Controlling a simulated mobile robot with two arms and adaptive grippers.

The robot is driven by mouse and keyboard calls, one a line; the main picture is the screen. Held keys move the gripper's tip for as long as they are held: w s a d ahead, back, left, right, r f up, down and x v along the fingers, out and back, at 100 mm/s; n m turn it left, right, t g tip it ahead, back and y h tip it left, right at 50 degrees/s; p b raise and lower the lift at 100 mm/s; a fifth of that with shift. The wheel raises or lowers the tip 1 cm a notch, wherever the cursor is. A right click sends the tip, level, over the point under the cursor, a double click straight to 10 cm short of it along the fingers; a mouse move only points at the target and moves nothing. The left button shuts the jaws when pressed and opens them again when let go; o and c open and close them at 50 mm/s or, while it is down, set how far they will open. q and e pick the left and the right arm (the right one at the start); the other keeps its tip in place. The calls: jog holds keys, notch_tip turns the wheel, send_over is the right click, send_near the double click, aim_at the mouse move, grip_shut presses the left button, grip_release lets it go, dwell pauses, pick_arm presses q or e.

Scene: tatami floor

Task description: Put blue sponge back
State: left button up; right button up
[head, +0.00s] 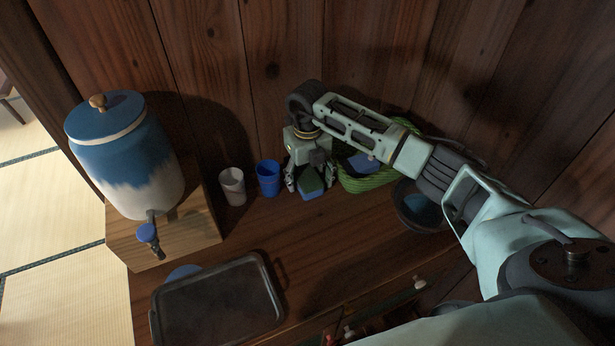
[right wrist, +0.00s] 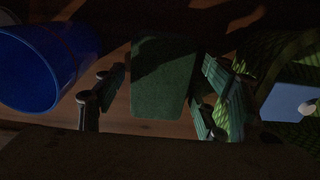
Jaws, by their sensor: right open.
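A blue sponge with a green top (head: 310,186) is on the wooden counter between a blue cup and a green basket. My right gripper (head: 311,184) is open and points down over it, with a finger on each side. In the right wrist view the sponge's green face (right wrist: 163,80) shows between the spread fingers, with a gap at the left finger. The green woven basket (head: 370,183) is just right of the gripper and holds a blue item (head: 362,164); my arm partly hides it. My left gripper is not in view.
A blue cup (head: 268,180) and a white cup (head: 232,187) stand close left of the gripper. A dark bowl (head: 408,216) is right of the basket. A dark tray (head: 215,310) lies in front, and a drink dispenser (head: 135,170) stands on a wooden box at left.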

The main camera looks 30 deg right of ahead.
aim_at(308, 177)
jog(key=shift+r, duration=0.65)
notch_tip(308, 177, up, 11)
jog(key=b, duration=0.1)
jog(key=shift+b, duration=0.4)
